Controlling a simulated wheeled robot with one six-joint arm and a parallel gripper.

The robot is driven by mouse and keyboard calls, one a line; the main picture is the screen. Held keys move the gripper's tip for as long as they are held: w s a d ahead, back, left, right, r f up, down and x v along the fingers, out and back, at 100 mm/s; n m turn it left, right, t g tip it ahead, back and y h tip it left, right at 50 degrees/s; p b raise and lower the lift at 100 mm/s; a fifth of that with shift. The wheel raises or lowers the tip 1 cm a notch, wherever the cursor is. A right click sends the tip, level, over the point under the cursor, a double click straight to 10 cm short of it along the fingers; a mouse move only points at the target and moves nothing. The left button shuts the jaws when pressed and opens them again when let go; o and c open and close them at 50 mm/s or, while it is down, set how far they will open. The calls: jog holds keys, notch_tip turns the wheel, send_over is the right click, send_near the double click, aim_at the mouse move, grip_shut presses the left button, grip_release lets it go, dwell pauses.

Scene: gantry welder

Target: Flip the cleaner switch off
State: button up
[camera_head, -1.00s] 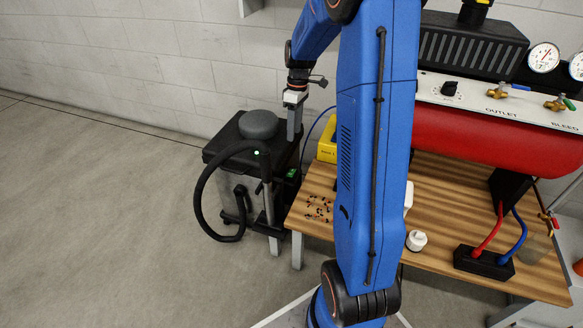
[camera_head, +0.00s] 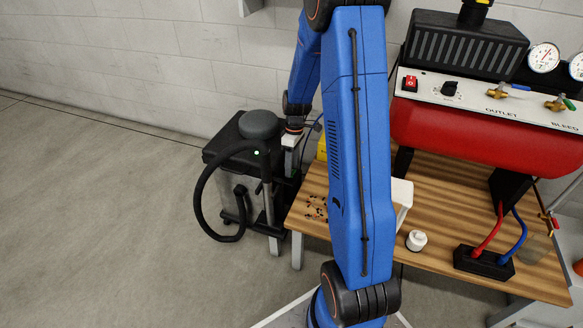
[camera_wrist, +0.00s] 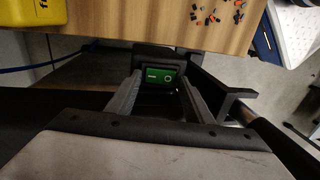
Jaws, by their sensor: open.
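The cleaner (camera_head: 225,150) is a dark, boxy machine with a round grey top and a black hose, standing left of the wooden table. A small green light shows on it. In the wrist view, a lit green switch (camera_wrist: 160,76) sits in a black housing, framed between my fingers. My gripper (camera_wrist: 160,90) is open and empty, its two fingers on either side of the switch; I cannot tell if they touch the housing. In the head view, my gripper (camera_head: 290,160) is at the cleaner's right side, by the table edge, and the switch is hidden there.
The wooden table (camera_head: 450,235) is close to my gripper on the right, with a yellow case (camera_wrist: 30,14) and small scattered bits on it. The floor (camera_head: 100,220) at left is clear.

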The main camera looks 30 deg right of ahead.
jog(key=shift+f, duration=0.45)
jog(key=c, duration=0.8)
jog(key=shift+o, duration=0.2)
jog(key=shift+s+a+t+h, duration=0.25)
jog(key=shift+a+t+h, duration=0.1)
jog(key=shift+t+h, duration=0.35)
jog(key=shift+s+a+t+h, duration=0.15)
jog(key=shift+t+h, duration=0.35)
jog(key=shift+h, duration=0.4)
